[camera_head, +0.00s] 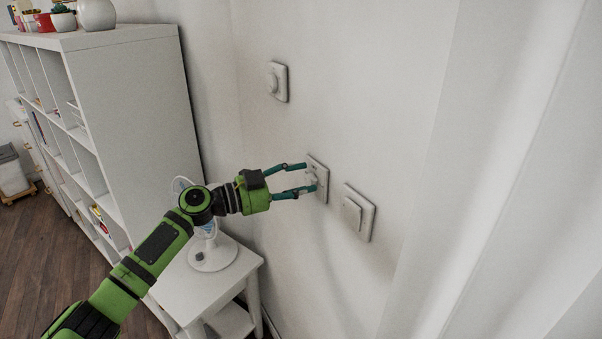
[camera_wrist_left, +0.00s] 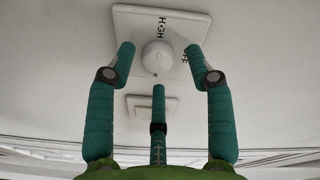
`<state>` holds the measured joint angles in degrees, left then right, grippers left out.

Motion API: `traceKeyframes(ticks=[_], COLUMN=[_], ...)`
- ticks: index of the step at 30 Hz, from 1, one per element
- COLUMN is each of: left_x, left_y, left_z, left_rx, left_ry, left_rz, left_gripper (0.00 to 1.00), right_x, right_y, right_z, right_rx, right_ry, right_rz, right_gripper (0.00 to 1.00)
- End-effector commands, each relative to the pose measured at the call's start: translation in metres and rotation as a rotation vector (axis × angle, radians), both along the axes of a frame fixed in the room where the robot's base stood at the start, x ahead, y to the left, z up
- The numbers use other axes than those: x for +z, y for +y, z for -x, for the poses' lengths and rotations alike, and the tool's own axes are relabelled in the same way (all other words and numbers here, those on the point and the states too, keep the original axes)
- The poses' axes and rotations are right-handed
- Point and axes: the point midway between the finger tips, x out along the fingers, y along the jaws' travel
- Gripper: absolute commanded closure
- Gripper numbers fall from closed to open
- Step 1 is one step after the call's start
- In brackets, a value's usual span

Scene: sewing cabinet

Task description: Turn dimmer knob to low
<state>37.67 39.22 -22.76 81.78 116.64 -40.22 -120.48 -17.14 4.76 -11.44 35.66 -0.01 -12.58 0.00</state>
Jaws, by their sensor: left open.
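The white dimmer knob (camera_wrist_left: 158,55) sits on a square white wall plate (camera_wrist_left: 190,28) marked HIGH and OFF in the wrist view. In the head view this plate (camera_head: 322,168) is the middle one of three on the wall, and the gripper partly covers its knob. My left gripper (camera_head: 308,177) points at the plate with its green-teal fingers spread open. In the wrist view two fingertips stand left and right of the knob and a third finger stands below it. I cannot tell whether any finger touches the knob. My right gripper is not in view.
A flat switch plate (camera_head: 358,213) is close on the right. A small white table (camera_head: 200,288) with a white fan (camera_head: 212,254) stands under my left arm. A white shelf unit (camera_head: 140,110) stands at left.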

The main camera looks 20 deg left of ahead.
Motion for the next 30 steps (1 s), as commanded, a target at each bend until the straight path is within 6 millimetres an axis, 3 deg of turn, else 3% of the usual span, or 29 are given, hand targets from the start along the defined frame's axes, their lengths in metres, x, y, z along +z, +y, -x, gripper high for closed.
traceKeyframes(ticks=[10, 11, 14, 15, 23, 30], left_x=[-0.001, -0.001, -0.001, -0.001, -0.001, -0.005], left_y=[-0.005, -0.005, -0.005, -0.005, -0.005, -0.005], left_z=[-0.004, -0.004, -0.004, -0.004, -0.004, -0.004], left_rx=[0.001, 0.001, 0.001, 0.001, -0.001, 0.000], left_ry=[0.000, 0.000, 0.000, 0.000, 0.005, 0.055], left_rz=[-0.001, -0.001, 0.000, 0.000, 0.007, 0.067], left_gripper=[0.47, 0.55, 0.95, 1.00, 1.00, 1.00], right_x=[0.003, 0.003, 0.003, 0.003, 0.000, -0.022], right_y=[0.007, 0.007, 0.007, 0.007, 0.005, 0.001], right_z=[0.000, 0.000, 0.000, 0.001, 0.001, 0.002], right_rx=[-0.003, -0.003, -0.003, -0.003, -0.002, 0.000], right_ry=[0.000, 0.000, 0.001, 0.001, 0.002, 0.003], right_rz=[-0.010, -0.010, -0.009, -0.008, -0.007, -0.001], right_gripper=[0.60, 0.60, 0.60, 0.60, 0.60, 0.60])
